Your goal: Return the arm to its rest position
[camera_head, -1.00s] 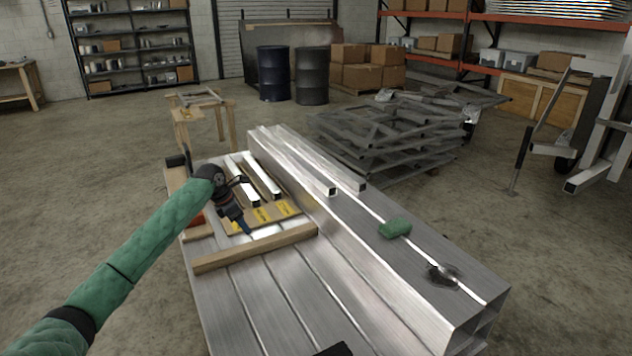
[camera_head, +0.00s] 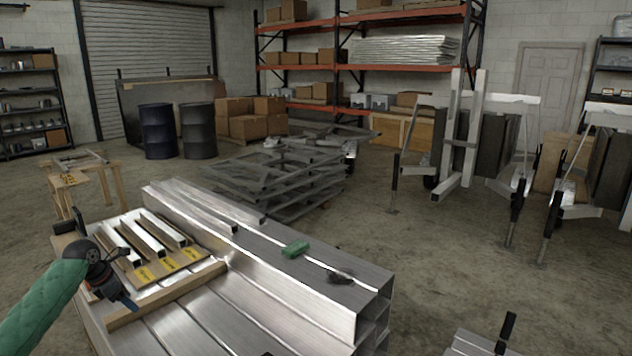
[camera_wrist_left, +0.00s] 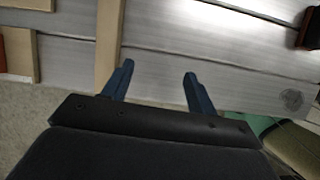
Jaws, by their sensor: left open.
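My left arm, in a green sleeve, comes in from the lower left of the head view. Its gripper (camera_head: 128,300) is at the left side of the aluminium bench, near the wooden strip (camera_head: 165,296). In the left wrist view the two blue fingers (camera_wrist_left: 158,82) are spread apart with nothing between them. Below them are the bare aluminium top (camera_wrist_left: 215,62) and the wooden strip (camera_wrist_left: 108,40). My right gripper cannot be made out in the head view.
A wooden tray with yellow labels (camera_head: 170,264) holds several aluminium bars. A green block (camera_head: 295,249) and a dark scrap (camera_head: 340,277) lie on the large aluminium beams (camera_head: 350,300). Stacked grey frames (camera_head: 280,180) stand behind.

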